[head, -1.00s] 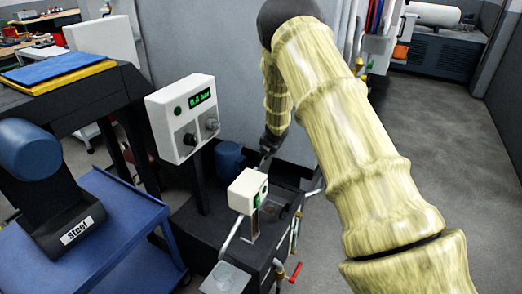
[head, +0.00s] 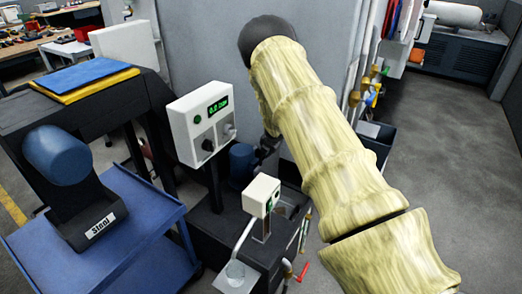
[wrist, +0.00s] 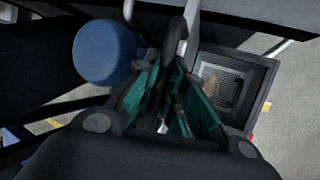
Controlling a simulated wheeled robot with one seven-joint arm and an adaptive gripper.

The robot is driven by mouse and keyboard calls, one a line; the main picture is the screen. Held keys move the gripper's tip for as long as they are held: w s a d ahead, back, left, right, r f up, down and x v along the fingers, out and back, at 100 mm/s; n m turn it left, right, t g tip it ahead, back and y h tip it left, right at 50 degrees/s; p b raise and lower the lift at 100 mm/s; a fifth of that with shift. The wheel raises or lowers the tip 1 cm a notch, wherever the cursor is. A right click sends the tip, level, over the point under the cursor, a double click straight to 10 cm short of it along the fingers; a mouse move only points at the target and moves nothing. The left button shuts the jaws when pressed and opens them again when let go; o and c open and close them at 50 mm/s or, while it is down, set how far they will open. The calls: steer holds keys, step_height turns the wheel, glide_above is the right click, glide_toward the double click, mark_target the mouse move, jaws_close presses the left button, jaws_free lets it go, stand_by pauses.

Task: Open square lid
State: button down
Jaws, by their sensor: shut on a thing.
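In the wrist view my gripper (wrist: 168,85), with teal fingers, is shut on a dark curved handle (wrist: 177,38) that rises between the fingertips. A dark flat panel (wrist: 255,12) crosses the top right; it may be the square lid, but I cannot tell for sure. Right of the fingers is a square opening (wrist: 240,65) with a pale mesh and a brownish spot inside, partly hidden by a finger. In the head view only a dark bit of my gripper (head: 268,146) shows behind my arm; the handle is hidden there.
A blue cylinder (wrist: 103,52) stands close left of my gripper, also in the head view (head: 242,162). A white display box (head: 200,122) and a smaller white unit (head: 261,195) stand nearby. A blue cart (head: 150,240) is at left. Grey floor (head: 440,150) is clear at right.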

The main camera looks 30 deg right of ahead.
steer(key=shift+w+a, duration=0.2)
steer(key=shift+w, duration=0.2)
steer(key=c, duration=1.8)
jaws_free()
steer(key=shift+o, duration=0.2)
steer(key=v, duration=1.2)
